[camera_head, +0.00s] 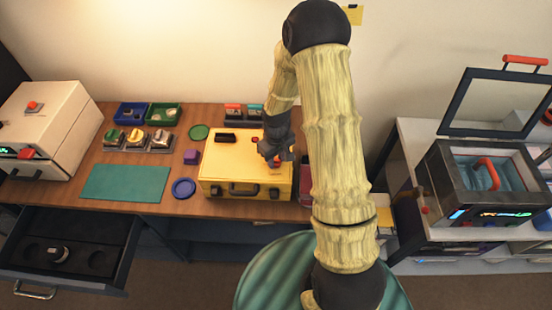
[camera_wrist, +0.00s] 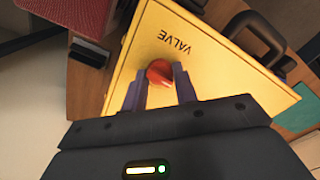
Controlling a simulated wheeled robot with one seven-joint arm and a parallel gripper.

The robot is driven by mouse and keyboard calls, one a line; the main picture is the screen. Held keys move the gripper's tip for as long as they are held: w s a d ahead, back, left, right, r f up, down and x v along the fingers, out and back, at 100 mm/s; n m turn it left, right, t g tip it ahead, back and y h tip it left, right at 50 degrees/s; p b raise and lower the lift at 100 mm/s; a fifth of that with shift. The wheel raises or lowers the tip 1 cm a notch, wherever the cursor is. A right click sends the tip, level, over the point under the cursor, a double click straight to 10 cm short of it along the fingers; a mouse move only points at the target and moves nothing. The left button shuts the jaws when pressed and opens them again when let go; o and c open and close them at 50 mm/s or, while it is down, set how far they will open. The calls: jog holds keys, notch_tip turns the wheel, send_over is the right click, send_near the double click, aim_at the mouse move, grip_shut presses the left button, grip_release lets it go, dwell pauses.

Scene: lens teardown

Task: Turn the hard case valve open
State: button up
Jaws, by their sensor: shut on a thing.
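The yellow hard case (camera_head: 222,170) lies shut on the wooden bench, with its dark handle (camera_head: 243,189) facing the front. In the wrist view its yellow face (camera_wrist: 215,75) carries the printed word VALVE. The red valve knob (camera_wrist: 159,71) sits just below that word. My gripper (camera_wrist: 158,82) has its two fingers on either side of the knob, shut on it. In the head view my gripper (camera_head: 276,160) is at the right part of the case and hides most of the knob. How far the knob is turned cannot be told.
An open drawer (camera_head: 75,250) juts out at the front left. A glass-lidded box (camera_head: 485,180) stands on the right. My arm covers the bench's right end.

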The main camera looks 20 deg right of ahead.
aim_at(276, 160)
jog(key=shift+n, duration=0.5)
jog(key=o, duration=1)
jog(key=shift+c, duration=0.2)
jog(key=shift+r, duration=0.15)
jog(key=shift+w+r, duration=0.1)
jog(key=shift+r, duration=0.2)
notch_tip(276, 160, up, 17)
jog(key=b, duration=0.2)
jog(key=shift+f+b, duration=0.2)
jog(key=shift+b, duration=0.15)
